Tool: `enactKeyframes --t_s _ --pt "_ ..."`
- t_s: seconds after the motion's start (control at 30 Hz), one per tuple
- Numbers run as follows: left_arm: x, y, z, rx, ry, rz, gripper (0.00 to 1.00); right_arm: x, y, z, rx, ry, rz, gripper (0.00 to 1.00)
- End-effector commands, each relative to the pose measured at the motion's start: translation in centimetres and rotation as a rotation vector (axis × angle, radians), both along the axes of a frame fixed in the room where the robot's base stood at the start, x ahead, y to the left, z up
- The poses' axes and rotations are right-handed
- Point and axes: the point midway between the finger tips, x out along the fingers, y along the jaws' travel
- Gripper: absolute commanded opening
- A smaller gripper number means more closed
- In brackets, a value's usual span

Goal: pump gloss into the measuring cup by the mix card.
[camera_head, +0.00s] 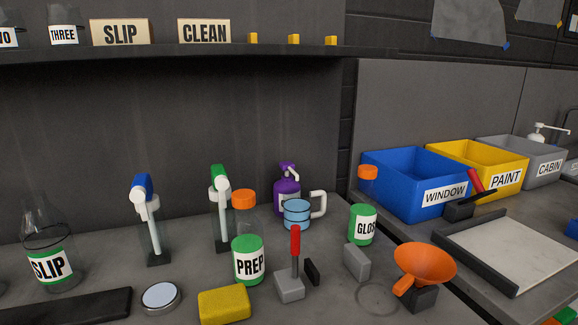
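I cannot make out a mix card for certain. Neither of my grippers is in view.
A "PREP" bottle (247,262), red-handled tool (295,242), yellow sponge (224,304) and orange funnel (425,263) crowd the front. A "SLIP" flask (49,263) stands left. Blue "WINDOW" bin (395,190), yellow "PAINT" bin (464,158) and grey "CABIN" bin (508,150) line the right.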

Motion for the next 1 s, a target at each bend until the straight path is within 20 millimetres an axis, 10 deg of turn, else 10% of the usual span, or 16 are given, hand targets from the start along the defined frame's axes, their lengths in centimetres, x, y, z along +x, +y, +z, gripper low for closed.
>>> enactKeyframes --t_s 0.33,1.0 --pt "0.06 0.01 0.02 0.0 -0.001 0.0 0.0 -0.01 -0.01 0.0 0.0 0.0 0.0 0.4" --pt "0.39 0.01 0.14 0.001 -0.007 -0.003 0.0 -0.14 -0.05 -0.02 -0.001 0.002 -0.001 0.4"
